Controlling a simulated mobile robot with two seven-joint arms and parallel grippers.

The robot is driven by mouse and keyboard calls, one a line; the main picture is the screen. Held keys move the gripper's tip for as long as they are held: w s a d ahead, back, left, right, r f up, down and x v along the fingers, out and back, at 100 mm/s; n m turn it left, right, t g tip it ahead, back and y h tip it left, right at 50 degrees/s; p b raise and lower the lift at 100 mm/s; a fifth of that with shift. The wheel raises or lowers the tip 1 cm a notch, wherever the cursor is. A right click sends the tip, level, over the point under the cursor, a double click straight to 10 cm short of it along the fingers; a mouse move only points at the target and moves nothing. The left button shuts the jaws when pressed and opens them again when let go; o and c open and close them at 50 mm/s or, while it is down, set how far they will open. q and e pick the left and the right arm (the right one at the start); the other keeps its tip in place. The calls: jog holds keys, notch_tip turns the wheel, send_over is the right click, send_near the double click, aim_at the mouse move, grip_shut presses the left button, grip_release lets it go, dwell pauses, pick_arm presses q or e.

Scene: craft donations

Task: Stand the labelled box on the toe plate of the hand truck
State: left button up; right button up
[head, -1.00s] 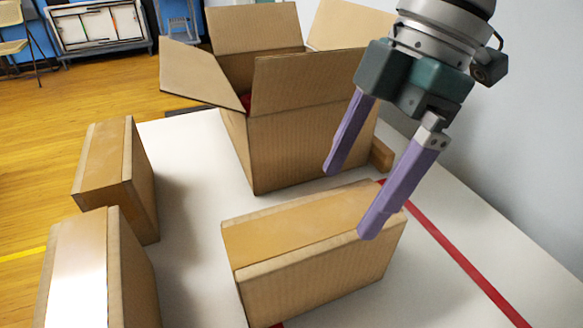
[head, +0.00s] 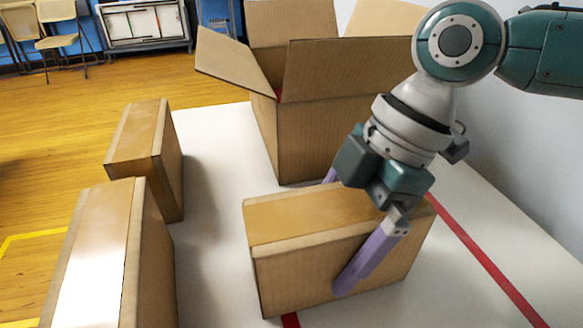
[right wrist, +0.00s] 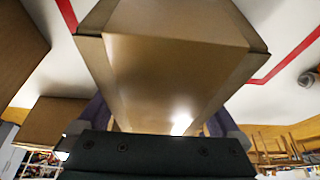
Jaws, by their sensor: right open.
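A closed cardboard box (head: 300,272) stands on the white table, and it fills the middle of the right wrist view (right wrist: 170,75). My right gripper (head: 340,232) is open and straddles this box. One purple finger is along its near side; the other is partly hidden behind it. The fingers do not visibly squeeze the box. Two more closed boxes stand at the left, a farther one (head: 168,178) and a nearer one (head: 152,265) with a bright glare on top. I see no readable label on any box. The hand truck and my left gripper are not in view.
A large open carton (head: 290,140) with raised flaps stands behind the straddled box. Red tape (head: 485,255) runs along the white table (head: 215,260). A pale wall is close at the right. Wooden floor, folding chairs (head: 58,40) and a cabinet (head: 145,25) lie beyond.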

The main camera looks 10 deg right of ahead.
jog(key=shift+r, duration=0.1)
grip_shut()
dwell(0.8)
